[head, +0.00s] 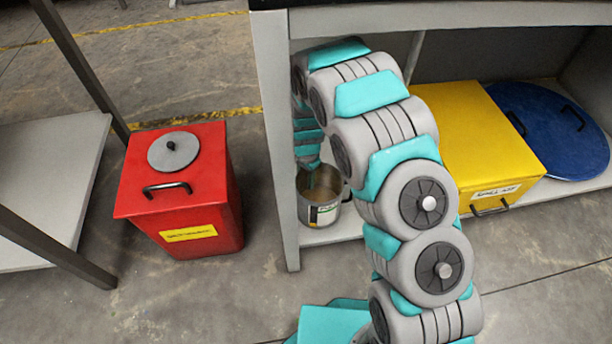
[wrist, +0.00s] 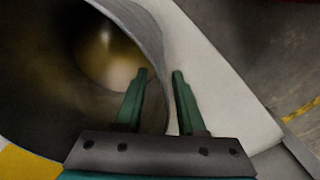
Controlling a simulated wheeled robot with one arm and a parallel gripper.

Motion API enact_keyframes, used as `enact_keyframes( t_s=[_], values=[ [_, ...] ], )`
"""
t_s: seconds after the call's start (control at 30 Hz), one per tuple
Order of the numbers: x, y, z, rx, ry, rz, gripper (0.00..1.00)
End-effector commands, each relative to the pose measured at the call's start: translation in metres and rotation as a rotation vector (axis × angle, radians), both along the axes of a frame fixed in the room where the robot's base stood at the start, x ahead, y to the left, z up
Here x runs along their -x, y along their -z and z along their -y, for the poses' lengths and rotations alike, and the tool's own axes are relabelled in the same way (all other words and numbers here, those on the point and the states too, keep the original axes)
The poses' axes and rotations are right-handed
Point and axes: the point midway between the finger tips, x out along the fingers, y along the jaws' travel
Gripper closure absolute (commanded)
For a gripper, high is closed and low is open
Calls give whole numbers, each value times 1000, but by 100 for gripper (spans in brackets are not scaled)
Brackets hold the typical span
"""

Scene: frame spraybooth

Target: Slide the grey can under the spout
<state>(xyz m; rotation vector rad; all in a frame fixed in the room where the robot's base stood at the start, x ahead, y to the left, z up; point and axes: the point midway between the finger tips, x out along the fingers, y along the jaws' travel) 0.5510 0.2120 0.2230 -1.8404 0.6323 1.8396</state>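The grey can (head: 325,216) stands upright on the low shelf under the bench, near the bench's left leg. It has a label on its front and its open top shows. In the wrist view the grey can (wrist: 152,32) fills the upper left, and I see its inside. My gripper (wrist: 161,73) has its two green fingers apart, the left one over the can's inside and the right one outside its wall. The can's wall runs between them, with visible gaps. I cannot make out a spout.
A yellow bin (head: 478,135) and a round blue lid (head: 548,128) are on the shelf to the right. The bench leg (head: 276,140) stands close left of the can. A red bin (head: 185,195) stands on the floor further left.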

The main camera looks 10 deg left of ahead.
Motion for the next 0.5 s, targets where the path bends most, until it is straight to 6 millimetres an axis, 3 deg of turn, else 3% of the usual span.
enact_keyframes(
  t_s=[0.1, 0.43, 0.5],
  values=[
    [0, 0, 0, 0, 0, 0, 62],
    [0, 0, 0, 0, 0, 0, 100],
    [0, -1, 0, 0, 0, 0, 100]
  ],
)
